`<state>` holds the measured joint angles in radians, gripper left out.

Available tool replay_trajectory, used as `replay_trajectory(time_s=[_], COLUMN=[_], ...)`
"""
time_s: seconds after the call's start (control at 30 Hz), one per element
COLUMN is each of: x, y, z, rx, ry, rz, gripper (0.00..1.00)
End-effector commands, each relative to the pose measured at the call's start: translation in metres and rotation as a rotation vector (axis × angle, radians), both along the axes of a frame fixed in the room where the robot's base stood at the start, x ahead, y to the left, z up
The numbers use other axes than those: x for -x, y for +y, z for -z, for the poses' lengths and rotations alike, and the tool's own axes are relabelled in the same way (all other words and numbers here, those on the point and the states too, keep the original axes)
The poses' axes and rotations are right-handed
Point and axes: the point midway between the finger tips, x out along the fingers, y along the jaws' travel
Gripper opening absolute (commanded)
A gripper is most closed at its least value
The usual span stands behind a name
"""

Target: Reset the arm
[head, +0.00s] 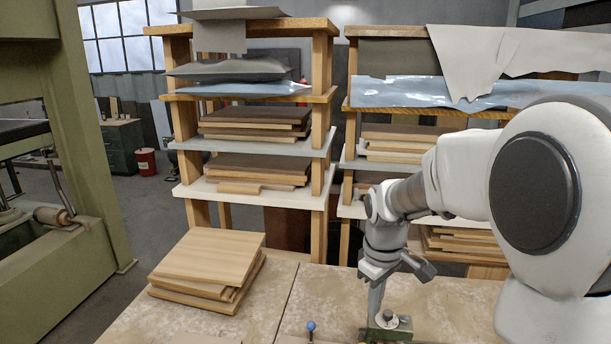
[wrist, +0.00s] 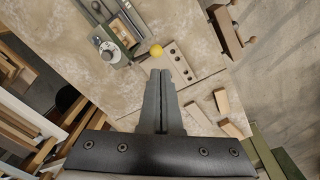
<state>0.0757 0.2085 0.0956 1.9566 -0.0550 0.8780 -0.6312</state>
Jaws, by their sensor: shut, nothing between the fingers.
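My gripper (wrist: 166,74) is shut and empty, its two grey fingers together and pointing over the worktop in the wrist view. In the head view my gripper (head: 376,308) hangs down from the arm at lower right, close to a green device with a round knob (head: 390,323). I cannot tell whether they touch. The wrist view shows a grey-green device with a dial (wrist: 108,50), a yellow ball (wrist: 156,50) just ahead of the fingertips, and a pale block with holes (wrist: 182,72) beside them.
The beige worktop (head: 245,315) carries stacked wood boards (head: 210,262) at left and a blue ball (head: 311,326) in front. Loose wood pieces (wrist: 222,102) lie right of my fingers. Loaded shelves (head: 255,194) stand behind; a green machine frame (head: 85,150) stands at left.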

Motion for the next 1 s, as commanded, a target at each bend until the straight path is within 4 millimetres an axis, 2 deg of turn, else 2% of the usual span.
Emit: replay_trajectory(time_s=[0.03, 0.2, 0.43, 0.63, 0.8, 1.0], x=[0.011, 0.048, 0.101, 0.148, 0.181, 0.202], y=[0.000, 0.000, 0.000, 0.000, 0.000, 0.001], z=[-0.015, -0.051, -0.085, -0.101, -0.104, -0.102], rx=[0.000, -0.014, -0.055, -0.113, -0.170, -0.212], ry=[-0.028, -0.103, -0.203, -0.288, -0.345, -0.379], rz=[0.035, 0.159, 0.326, 0.466, 0.572, 0.639], gripper=[0.00, 0.00, 0.00, 0.00, 0.00, 0.00])
